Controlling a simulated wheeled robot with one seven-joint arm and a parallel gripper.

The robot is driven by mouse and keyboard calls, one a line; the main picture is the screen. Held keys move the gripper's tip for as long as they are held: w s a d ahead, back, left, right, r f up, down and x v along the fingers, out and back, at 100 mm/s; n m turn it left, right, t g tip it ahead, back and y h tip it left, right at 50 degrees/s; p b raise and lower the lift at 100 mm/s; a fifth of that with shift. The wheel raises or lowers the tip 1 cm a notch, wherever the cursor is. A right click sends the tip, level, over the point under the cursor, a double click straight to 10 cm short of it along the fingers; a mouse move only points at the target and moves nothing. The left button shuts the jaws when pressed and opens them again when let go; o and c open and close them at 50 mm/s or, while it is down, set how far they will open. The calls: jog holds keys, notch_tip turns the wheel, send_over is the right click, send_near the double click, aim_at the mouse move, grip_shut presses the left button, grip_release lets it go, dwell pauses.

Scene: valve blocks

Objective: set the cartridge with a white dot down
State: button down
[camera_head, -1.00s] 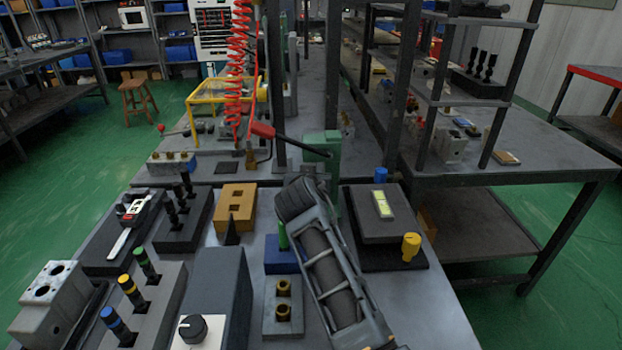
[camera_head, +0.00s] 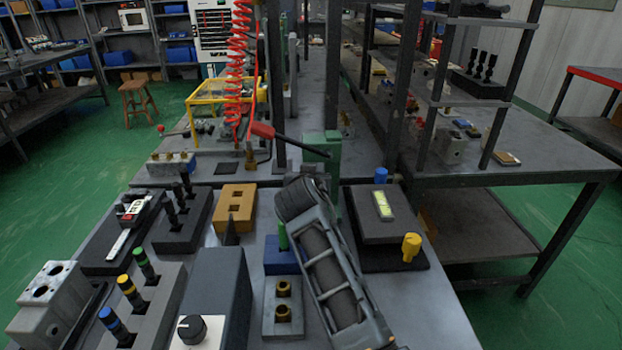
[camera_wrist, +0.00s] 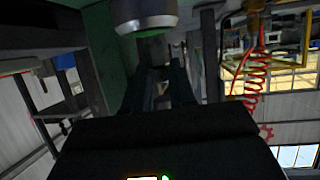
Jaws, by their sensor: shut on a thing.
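My gripper (camera_wrist: 167,82) shows in the wrist view as two dark fingers close together, in deep shadow. A rounded grey piece with a pale rim (camera_wrist: 146,18) is at the top of that view, just past the fingertips. I take it for the held cartridge, but the view is too dark to be sure. No white dot is visible. In the head view my arm hides the gripper and what it holds. A green cartridge (camera_head: 283,237) stands upright in a blue block (camera_head: 278,259), left of my arm.
A grey block with two brass-ringed holes (camera_head: 283,315) is in front of the blue block. A rack of blue, yellow and green-banded cartridges (camera_head: 155,308) stands left. A dark box with a knob (camera_head: 218,290) lies between. A dark platform (camera_head: 372,226) is right of my arm.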

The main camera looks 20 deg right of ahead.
jog(key=shift+f+b, duration=0.6)
jog(key=shift+f, duration=0.05)
dwell(0.4)
jog(key=c, duration=0.8)
grip_release()
jog(key=shift+c, duration=0.2)
jog(key=shift+d, duration=0.1)
jog(key=shift+d, duration=0.1)
